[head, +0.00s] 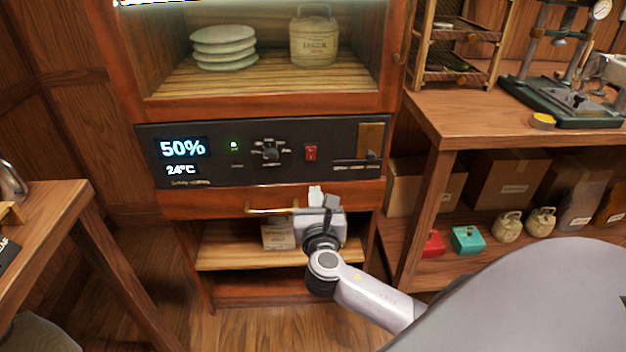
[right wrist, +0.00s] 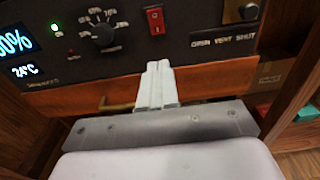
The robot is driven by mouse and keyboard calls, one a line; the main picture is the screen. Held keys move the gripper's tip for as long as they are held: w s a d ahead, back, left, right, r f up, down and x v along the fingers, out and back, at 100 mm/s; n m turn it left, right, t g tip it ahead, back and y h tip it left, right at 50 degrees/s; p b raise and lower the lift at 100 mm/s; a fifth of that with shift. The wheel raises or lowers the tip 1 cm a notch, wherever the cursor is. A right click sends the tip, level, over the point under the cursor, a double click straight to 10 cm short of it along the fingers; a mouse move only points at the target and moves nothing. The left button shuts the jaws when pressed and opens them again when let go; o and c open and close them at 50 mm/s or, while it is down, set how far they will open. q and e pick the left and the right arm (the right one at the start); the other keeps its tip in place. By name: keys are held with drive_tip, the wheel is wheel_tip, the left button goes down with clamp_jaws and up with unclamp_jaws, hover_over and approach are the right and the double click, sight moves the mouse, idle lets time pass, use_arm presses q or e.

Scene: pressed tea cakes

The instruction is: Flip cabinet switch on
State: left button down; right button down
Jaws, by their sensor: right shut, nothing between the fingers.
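The wooden cabinet (head: 140,140) stands in the middle of the head view with a black control panel (head: 205,150) across its front. A red rocker switch (head: 311,152) sits on the panel, right of a black knob (head: 271,152); the switch also shows in the right wrist view (right wrist: 155,20). A display reads 50% and 24°C, and a small green light (head: 234,146) is lit. My right gripper (head: 315,190) is shut and empty, just below the panel and the switch, apart from the switch; its fingers show in the right wrist view (right wrist: 157,72). My left gripper is out of view.
A brass handle (head: 270,210) is on the drawer front beside my right gripper. Above, a lit compartment holds stacked plates (head: 224,46) and a canister (head: 314,38). A wooden table (head: 500,125) stands right, with boxes below. Another table (head: 50,215) is at left.

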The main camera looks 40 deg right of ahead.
drive_tip(key=shift+f+v, duration=0.15)
drive_tip(key=shift+v, duration=0.9)
drive_tip(key=shift+f+v, duration=0.2)
drive_tip(key=shift+v, duration=0.85)
drive_tip(key=s+a+f+m+g+y, duration=0.2)
drive_tip(key=s+a+f+m+y, duration=0.2)
drive_tip(key=s+f+m, duration=0.3)
drive_tip(key=s+a+f+m+g+y, duration=0.2)
drive_tip(key=s+a+f+m+y, duration=0.25)
drive_tip(key=f+m, duration=0.35)
drive_tip(key=s+a+m+y, duration=0.3)
drive_tip(key=s+a+m, duration=0.15)
drive_tip(key=m, duration=0.55)
wheel_tip(320, 180, up, 10)
drive_tip(key=s+d+m+p, duration=0.1)
drive_tip(key=s+m+p, duration=0.1)
drive_tip(key=p, duration=1)
drive_tip(key=shift+s+d+g+p, duration=0.2)
drive_tip(key=shift+d+g+p, duration=0.1)
drive_tip(key=shift+d+p, duration=0.1)
